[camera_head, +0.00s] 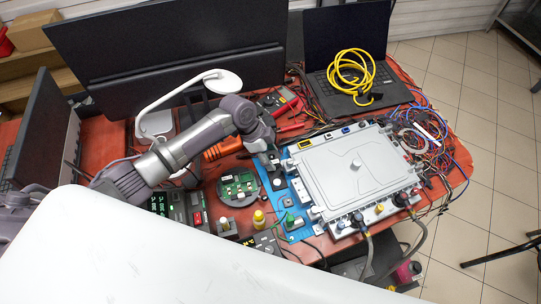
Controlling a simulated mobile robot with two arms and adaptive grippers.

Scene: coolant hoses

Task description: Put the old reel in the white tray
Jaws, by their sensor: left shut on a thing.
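My left gripper (272,159) reaches in from the left and points down at the left edge of the large silver housing (350,165), above the blue mat (296,222). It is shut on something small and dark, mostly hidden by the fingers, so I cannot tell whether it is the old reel. I cannot pick out an old reel with certainty elsewhere. I cannot make out a white tray for sure; a large white surface fills the lower left, and I cannot tell whether it is part of me. My right gripper is not in view.
An orange ribbed piece (222,149) lies left of the gripper. A green circuit board (239,187) sits on a round base below it. A white lamp (217,82), a monitor (170,50), a laptop (385,88) with a yellow cable coil (351,73) and tangled wires crowd the red bench.

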